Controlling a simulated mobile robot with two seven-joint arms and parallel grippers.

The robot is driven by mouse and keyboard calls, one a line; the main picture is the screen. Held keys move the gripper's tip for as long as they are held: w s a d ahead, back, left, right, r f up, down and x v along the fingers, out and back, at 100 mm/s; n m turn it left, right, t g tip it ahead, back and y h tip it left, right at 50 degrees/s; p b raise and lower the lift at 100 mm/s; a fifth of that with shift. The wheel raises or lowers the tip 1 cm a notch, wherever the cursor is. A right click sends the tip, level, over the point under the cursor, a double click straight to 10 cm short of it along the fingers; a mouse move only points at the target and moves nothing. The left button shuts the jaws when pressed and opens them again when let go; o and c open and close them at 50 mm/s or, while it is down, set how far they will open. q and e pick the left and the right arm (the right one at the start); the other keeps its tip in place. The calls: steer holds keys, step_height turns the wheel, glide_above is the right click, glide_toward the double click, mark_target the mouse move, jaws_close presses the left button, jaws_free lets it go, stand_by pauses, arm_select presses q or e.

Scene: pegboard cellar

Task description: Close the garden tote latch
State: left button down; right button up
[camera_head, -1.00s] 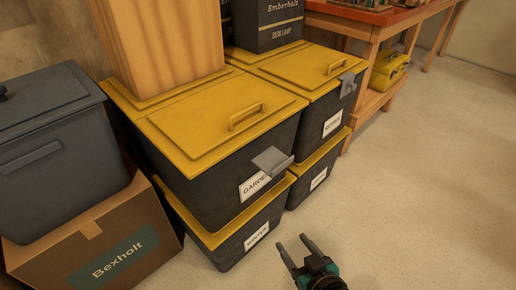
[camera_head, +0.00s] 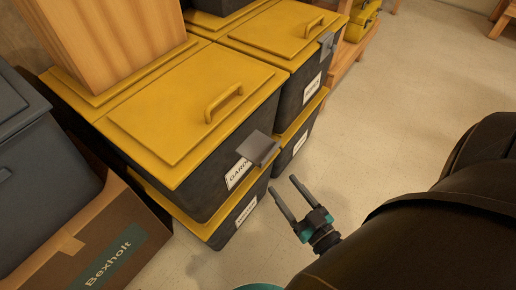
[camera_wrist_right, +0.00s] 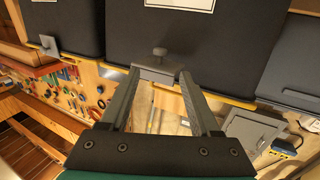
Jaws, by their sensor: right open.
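The garden tote (camera_head: 215,185) is a dark bin with a yellow lid (camera_head: 180,105) that lies flat on it, with a label partly reading "GARDE". Its grey latch (camera_head: 259,149) juts outward from the front edge, over part of the label. The latch plate also shows in the right wrist view (camera_wrist_right: 156,74), beyond the fingertips and in line with the gap between them. My right gripper (camera_head: 286,183) is open and empty, in front of and a little below the latch. A gap shows between them in the head view. My left gripper is not in view.
Another yellow-lidded tote (camera_head: 305,85) with a grey latch stands behind, and more totes lie underneath. A wooden block (camera_head: 105,40) rests on the lids. A cardboard box (camera_head: 110,240) and a grey bin (camera_head: 40,150) stand left. The floor (camera_head: 390,100) at right is clear.

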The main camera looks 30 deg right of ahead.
mark_target(260, 155)
steer(key=w+b, duration=0.3)
steer(key=w, duration=0.7)
steer(key=shift+w, duration=0.25)
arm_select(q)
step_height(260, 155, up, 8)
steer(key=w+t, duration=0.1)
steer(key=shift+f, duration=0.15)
arm_select(e)
steer(key=shift+w, duration=1)
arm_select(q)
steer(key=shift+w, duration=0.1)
arm_select(e)
jaws_close()
